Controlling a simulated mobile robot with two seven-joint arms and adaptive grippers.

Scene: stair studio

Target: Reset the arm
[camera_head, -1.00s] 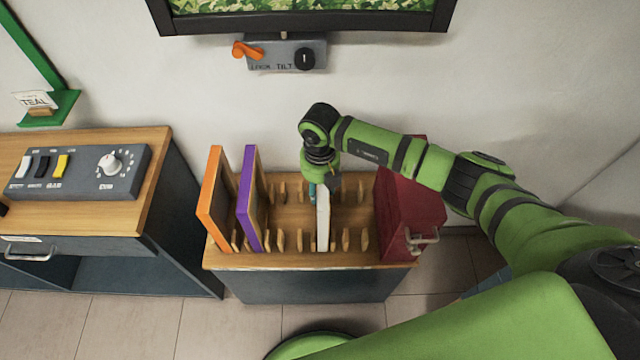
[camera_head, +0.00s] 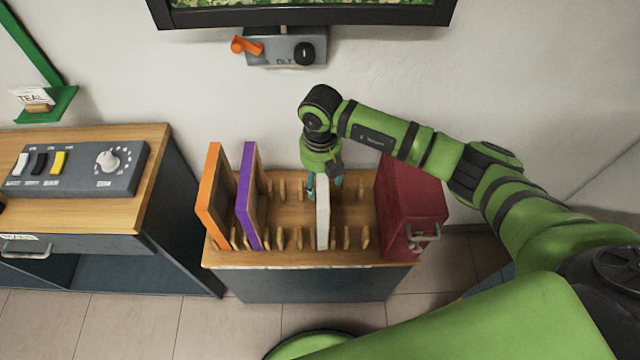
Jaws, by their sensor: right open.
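My right arm reaches in from the right over a wooden slotted rack. My right gripper (camera_head: 323,186) points down at the back of a white panel (camera_head: 322,214) that stands upright in the rack's middle. Its fingers are open, one on each side of the panel's far upper end; whether they touch it I cannot tell. My left gripper is not in view.
The rack (camera_head: 290,258) also holds an orange-edged panel (camera_head: 211,196) and a purple-edged panel (camera_head: 246,196) at left, and a dark red box (camera_head: 410,200) at right. A control box (camera_head: 75,168) sits on the left cabinet. A lever panel (camera_head: 285,48) hangs on the wall above.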

